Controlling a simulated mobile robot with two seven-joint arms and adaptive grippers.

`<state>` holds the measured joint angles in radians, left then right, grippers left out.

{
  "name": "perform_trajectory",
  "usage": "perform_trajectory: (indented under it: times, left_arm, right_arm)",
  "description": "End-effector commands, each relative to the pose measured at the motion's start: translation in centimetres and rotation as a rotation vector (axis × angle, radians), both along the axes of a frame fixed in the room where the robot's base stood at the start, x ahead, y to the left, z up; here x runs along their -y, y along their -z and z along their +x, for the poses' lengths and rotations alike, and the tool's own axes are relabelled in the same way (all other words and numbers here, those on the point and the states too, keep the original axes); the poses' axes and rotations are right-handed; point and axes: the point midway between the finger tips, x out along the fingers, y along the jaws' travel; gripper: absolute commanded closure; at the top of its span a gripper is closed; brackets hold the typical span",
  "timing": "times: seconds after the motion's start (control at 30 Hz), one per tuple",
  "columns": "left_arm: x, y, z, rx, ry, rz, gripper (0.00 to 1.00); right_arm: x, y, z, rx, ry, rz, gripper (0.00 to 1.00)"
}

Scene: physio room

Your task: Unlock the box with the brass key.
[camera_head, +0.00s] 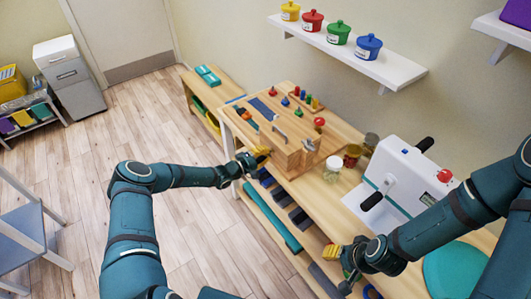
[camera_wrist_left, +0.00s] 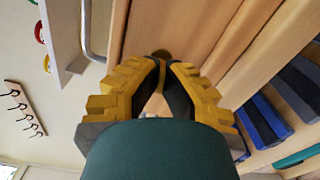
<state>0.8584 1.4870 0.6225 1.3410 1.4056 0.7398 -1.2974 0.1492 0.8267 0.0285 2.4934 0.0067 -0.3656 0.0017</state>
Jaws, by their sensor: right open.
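My left gripper (camera_head: 262,156) is at the box's left side. In the left wrist view its yellow fingers close on a small, dark brass piece (camera_wrist_left: 161,54), which looks like the brass key. It is against or just in front of the wooden face (camera_wrist_left: 190,25). Whether the key is inside a lock is hidden. My right gripper (camera_head: 340,264) is open and empty, low at the table's front edge.
A lower shelf (camera_head: 268,214) holds dark and teal items. A wall shelf (camera_head: 350,62) carries coloured pots.

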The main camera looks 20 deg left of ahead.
Motion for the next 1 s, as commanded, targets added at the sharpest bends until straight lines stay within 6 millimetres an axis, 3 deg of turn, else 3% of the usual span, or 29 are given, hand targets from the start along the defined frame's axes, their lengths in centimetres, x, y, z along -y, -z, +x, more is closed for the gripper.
perform_trajectory:
  times: [0.43,0.53,0.87,1.0]
  left_arm:
    - [0.0,-0.1,0.1,0.008,-0.001,0.005,1.00]
    - [0.0,-0.1,0.1,0.007,0.000,0.006,0.67]
    - [-0.1,0.0,-0.1,0.006,0.000,0.006,0.67]
    - [-1.0,0.0,-1.1,0.004,-0.002,0.007,0.67]
  right_arm:
    - [0.0,-0.1,0.0,0.000,0.000,0.000,0.53]
    - [0.0,-0.1,0.0,0.000,0.000,0.000,0.53]
    - [0.0,-0.1,0.0,0.000,0.000,0.000,0.53]
    - [0.0,-0.1,0.0,0.000,0.000,0.000,0.53]
